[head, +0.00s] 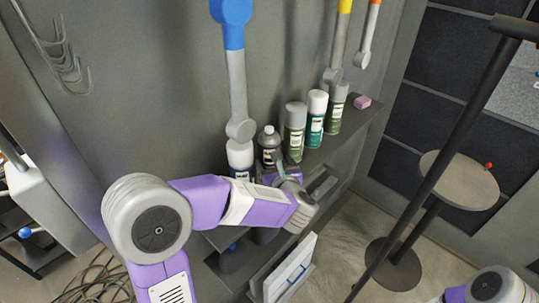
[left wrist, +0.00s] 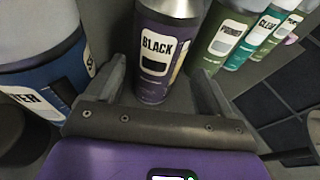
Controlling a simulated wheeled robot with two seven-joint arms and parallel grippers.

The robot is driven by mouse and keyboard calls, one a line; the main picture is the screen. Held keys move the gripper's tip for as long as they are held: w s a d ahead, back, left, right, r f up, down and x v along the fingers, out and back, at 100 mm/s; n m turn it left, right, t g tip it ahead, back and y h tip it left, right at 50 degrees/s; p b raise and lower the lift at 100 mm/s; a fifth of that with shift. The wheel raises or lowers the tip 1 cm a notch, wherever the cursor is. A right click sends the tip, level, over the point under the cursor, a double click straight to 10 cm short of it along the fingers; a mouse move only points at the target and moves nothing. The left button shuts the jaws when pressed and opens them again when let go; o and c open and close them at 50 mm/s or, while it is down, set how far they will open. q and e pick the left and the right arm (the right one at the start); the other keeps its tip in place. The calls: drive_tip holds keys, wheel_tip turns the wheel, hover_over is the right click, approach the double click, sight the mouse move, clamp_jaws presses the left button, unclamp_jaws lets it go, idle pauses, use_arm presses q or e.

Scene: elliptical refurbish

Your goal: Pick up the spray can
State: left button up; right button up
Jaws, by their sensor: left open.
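Several spray cans stand upright in a row on a narrow wall shelf. The can labelled BLACK is dark with a silver top (head: 268,146); in the left wrist view its purple body (left wrist: 168,48) stands between the fingers. My left gripper (head: 284,172) is open, with one finger on each side of this can's lower part. I cannot tell whether either finger touches it. My arm hides the can's base in the head view. A blue can with a white top (head: 240,157) stands to its left, and a green can (head: 295,132) to its right. My right gripper is out of view.
A teal can (head: 316,120), another green can (head: 337,108) and a pink block (head: 362,102) are farther right on the shelf (head: 358,122). A round stool (head: 460,182) stands on the floor at right. Tools hang on the wall above the cans.

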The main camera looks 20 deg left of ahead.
sight(269, 157)
use_arm(q)
drive_tip(key=x, duration=0.5)
drive_tip(key=shift+w+a+f, duration=0.2)
drive_tip(key=shift+a, duration=0.1)
drive_tip(key=shift+c, duration=0.4)
drive_tip(key=shift+r, duration=0.1)
drive_tip(key=c, duration=0.7)
